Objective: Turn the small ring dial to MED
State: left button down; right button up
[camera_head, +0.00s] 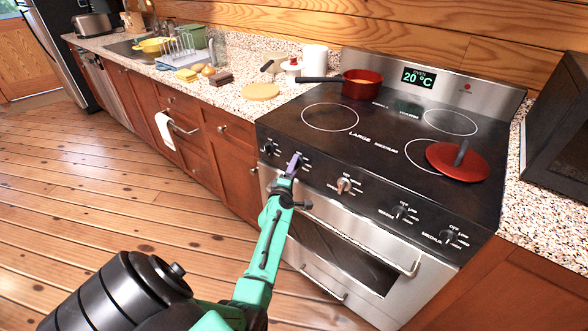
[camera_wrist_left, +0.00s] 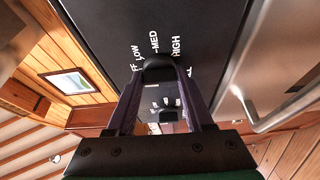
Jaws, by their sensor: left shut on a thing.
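The stove front carries a row of dials. My left gripper (camera_head: 293,166) is at the second dial from the left. In the left wrist view its two fingers (camera_wrist_left: 158,95) are shut on the sides of a black dial (camera_wrist_left: 158,70). Labels OFF, LOW, MED (camera_wrist_left: 155,42) and HIGH fan out around the dial; a cut-off word ending in LL is beside it. The dial's upper end lies near MED, but its exact pointer is hard to tell. In the head view the fingers mostly hide this dial. My right gripper is not in view.
A red pan (camera_head: 362,85) stands on a back burner, and a red lid (camera_head: 458,162) lies on the front right one. Other dials (camera_head: 400,211) line the panel to the right. An oven handle (camera_head: 340,245) juts out below. The wooden floor at left is clear.

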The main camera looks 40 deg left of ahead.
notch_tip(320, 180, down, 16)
jog(key=b, duration=1.5)
pick_arm(q)
jog(key=shift+a+f+m+t+h+b, duration=0.15)
jog(key=shift+m+t+h+b, duration=0.65)
jog(key=shift+m, duration=2.85)
jog(key=shift+f+m+t+h+b, duration=0.25)
jog(key=shift+m+t+h, duration=1.1)
jog(key=shift+m, duration=2.35)
jog(key=shift+a+f+m+t+h+b, duration=0.1)
jog(key=shift+m+t+h+b, duration=0.9)
jog(key=shift+m, duration=2.65)
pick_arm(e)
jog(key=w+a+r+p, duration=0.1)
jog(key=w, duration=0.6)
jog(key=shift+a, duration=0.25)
pick_arm(q)
jog(key=shift+g+h, duration=0.25)
jog(key=shift+h, duration=0.1)
jog(key=shift+c, duration=2)
grip_release()
jog(key=shift+o, duration=0.4)
jog(key=shift+r, duration=0.1)
